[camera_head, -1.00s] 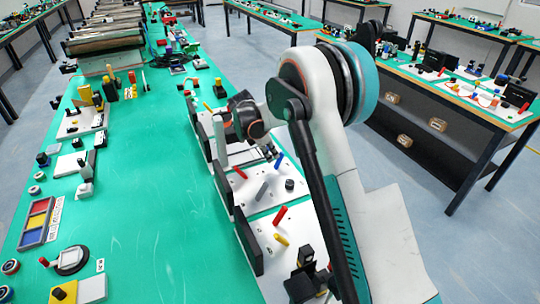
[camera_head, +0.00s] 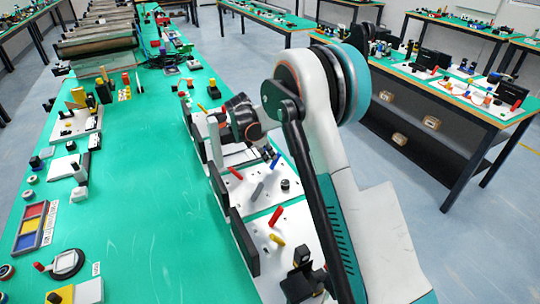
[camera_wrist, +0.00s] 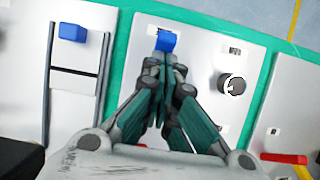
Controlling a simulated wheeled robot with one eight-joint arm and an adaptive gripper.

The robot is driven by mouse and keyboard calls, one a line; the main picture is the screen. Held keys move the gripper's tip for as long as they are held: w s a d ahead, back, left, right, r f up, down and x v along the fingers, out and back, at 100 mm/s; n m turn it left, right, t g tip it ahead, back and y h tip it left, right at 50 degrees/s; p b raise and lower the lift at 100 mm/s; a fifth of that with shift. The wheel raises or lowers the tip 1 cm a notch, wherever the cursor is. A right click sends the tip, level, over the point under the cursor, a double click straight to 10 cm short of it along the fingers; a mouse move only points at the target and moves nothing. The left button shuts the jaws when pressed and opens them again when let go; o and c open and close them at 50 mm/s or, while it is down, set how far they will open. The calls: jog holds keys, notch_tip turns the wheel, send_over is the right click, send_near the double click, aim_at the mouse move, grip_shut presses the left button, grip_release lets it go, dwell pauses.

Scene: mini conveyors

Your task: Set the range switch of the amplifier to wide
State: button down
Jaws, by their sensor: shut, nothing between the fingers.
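In the wrist view my gripper (camera_wrist: 164,68) is shut and empty, pointing down over a white panel (camera_wrist: 205,60). Its fingertips are right beside a blue switch handle (camera_wrist: 166,41) at the top of that panel; I cannot tell whether they touch it. A black round knob (camera_wrist: 232,85) with a white mark stands to the right on the same panel. The labels are too small to read, so I cannot tell which setting is wide.
To the left in the wrist view is another panel with a blue block (camera_wrist: 73,32) and two dark rails. To the right a panel carries red and yellow levers (camera_wrist: 284,158). In the head view upright black plates (camera_head: 243,241) line the panels' left side; the green table (camera_head: 150,200) beyond is largely clear.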

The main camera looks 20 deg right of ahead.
jog(key=shift+s+a+r, duration=0.1)
jog(key=shift+a+r, duration=0.05)
jog(key=shift+a, duration=0.2)
jog(key=p+v, duration=0.4)
jog(key=v, duration=0.9)
jog(key=s+d+r+m+t+y, duration=0.15)
jog(key=s+r+m, duration=0.25)
jog(key=s+r, duration=0.45)
jog(key=s+d+r+m+t+y, duration=0.1)
jog(key=s+r+m, duration=0.2)
jog(key=s, duration=0.2)
jog(key=s+d+r+m+t, duration=0.1)
jog(key=s+d+r+m, duration=0.15)
jog(key=s, duration=0.25)
jog(key=s+f+m+t+y, duration=0.2)
jog(key=s+m, duration=0.8)
jog(key=s, duration=1)
jog(key=shift+f+m+t, duration=0.25)
jog(key=shift+m+t, duration=0.1)
jog(key=shift+t, duration=0.1)
jog(key=shift+d, duration=0.15)
